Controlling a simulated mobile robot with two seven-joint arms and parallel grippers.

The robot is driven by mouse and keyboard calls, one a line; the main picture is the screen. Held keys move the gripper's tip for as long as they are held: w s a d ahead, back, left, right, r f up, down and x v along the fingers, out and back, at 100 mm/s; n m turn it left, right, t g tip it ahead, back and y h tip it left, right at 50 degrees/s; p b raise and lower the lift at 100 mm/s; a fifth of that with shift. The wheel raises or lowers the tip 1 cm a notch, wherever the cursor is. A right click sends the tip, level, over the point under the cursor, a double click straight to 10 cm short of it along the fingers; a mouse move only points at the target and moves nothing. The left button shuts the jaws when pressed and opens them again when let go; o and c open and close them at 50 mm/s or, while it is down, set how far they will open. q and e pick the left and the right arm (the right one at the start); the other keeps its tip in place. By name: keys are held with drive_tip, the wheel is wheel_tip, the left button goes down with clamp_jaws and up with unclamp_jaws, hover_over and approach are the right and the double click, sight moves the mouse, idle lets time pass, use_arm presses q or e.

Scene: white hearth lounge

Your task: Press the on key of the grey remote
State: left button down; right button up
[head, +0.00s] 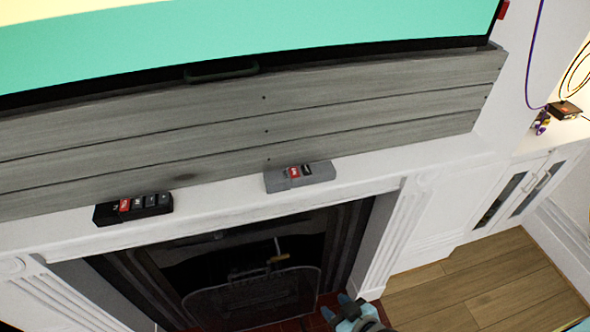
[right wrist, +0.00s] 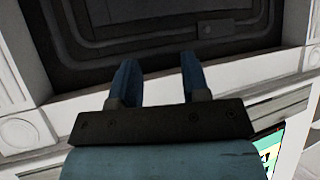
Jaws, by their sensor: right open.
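The grey remote (head: 299,177) lies on the white mantel shelf in the head view. It has a red key and a dark key on its top; their labels are too small to read. My right gripper (head: 345,299) shows at the bottom edge of the head view, in front of the fireplace and well below the remote. In the right wrist view my right gripper (right wrist: 161,75) has its two blue fingers apart with nothing between them. The remote is not in the right wrist view. My left gripper is not in view.
A black remote (head: 133,208) with a red key lies further left on the mantel (head: 225,209). A grey plank panel (head: 250,115) and a large screen (head: 200,45) rise behind. The fireplace screen (head: 252,297) stands below. A white cabinet (head: 515,195) is at the right.

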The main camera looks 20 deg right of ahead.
clamp_jaws()
idle(1.8)
